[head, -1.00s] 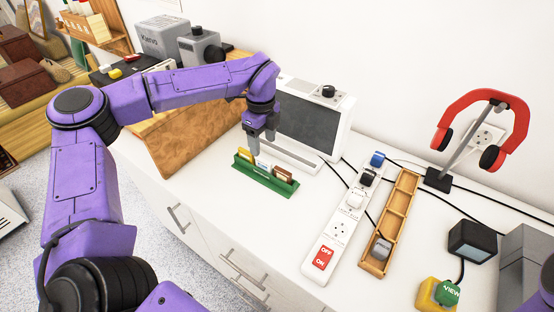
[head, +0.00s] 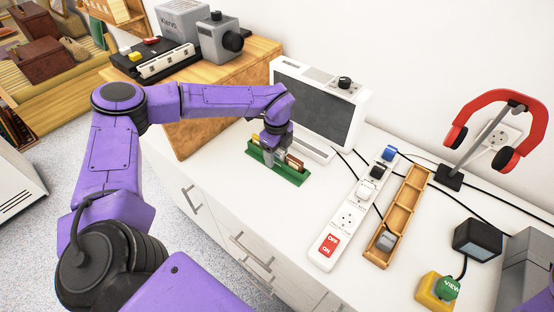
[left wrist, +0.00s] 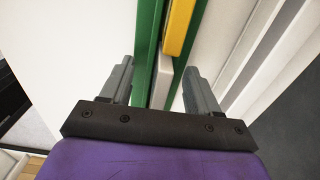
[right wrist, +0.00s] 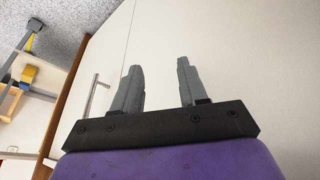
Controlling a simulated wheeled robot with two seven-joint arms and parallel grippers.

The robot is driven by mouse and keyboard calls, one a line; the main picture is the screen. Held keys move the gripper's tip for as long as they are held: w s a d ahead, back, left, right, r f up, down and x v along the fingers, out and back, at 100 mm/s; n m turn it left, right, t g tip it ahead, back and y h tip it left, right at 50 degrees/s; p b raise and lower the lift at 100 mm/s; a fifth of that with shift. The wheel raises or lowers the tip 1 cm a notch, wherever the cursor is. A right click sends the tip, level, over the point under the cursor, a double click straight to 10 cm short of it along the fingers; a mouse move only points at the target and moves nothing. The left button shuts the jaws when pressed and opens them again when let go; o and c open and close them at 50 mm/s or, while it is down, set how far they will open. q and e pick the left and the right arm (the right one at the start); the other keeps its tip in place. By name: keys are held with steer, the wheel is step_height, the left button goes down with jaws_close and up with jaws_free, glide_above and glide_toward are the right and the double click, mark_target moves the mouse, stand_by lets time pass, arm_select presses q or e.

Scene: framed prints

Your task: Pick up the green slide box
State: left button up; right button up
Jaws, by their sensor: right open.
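The green slide box (head: 290,176) is a narrow green tray on the white counter, in front of the grey-screened viewer. It holds several upright slides, one of them yellow (left wrist: 180,25). My left gripper (head: 270,154) is down over the box near its middle. In the left wrist view its fingers (left wrist: 158,78) are apart, one on each side of the green walls (left wrist: 148,40), with gaps showing. Part of the box is hidden behind the gripper in the head view. My right gripper (right wrist: 158,68) is open and empty, with a white cabinet front behind it.
The screened viewer (head: 318,105) stands close behind the box. A white power strip (head: 345,222) and a wooden compartment tray (head: 400,215) lie to the right, with cables (head: 350,165) between. A wooden stand (head: 200,130) is at the left. Counter in front of the box is clear.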

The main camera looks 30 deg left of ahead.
arm_select(q)
steer(key=c, duration=1)
jaws_close()
steer(key=shift+r, duration=0.15)
